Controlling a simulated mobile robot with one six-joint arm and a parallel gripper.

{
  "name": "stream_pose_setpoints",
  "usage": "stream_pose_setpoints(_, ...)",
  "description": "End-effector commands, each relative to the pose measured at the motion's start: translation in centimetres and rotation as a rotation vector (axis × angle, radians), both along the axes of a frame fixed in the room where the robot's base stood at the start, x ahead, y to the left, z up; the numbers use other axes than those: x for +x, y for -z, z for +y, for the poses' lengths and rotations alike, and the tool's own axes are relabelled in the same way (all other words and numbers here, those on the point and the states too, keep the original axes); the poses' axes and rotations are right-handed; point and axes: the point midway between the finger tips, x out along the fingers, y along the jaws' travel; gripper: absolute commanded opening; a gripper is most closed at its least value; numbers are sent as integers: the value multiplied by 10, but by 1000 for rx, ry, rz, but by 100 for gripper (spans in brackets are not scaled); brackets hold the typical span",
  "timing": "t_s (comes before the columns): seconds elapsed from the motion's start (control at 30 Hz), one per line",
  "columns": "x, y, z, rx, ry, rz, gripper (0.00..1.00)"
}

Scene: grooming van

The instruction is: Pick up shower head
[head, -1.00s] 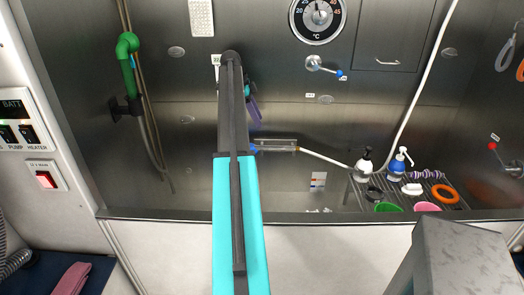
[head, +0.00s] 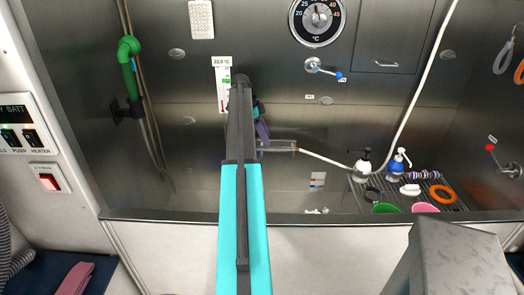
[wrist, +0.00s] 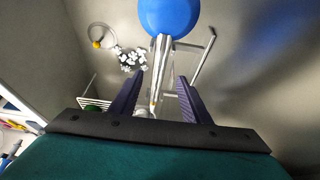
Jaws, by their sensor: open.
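The shower head's pale handle (head: 283,149) lies low along the back steel wall in the head view, with a white hose (head: 325,160) running right from it. My arm hides its blue end there. In the wrist view a large round blue head (wrist: 168,17) is at the top, and its pale handle (wrist: 161,60) runs down between my fingers. My gripper (wrist: 155,88) is open, with one purple finger on each side of the handle in the picture. Contact cannot be told. In the head view one purple finger (head: 262,129) shows just above the handle.
A grey bar frame (wrist: 203,55) is right of the handle in the wrist view. A rack (head: 457,207) with bottles (head: 395,169), an orange ring (head: 443,195) and cups stands right. A green nozzle (head: 130,65) hangs left. The tub's front edge (head: 160,216) crosses below.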

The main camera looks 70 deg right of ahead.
Motion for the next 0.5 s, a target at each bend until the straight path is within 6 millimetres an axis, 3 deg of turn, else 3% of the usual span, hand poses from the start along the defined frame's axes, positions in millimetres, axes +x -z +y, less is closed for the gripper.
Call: stream_pose_setpoints(0.5,-8,12,-1,1,1,0,43)
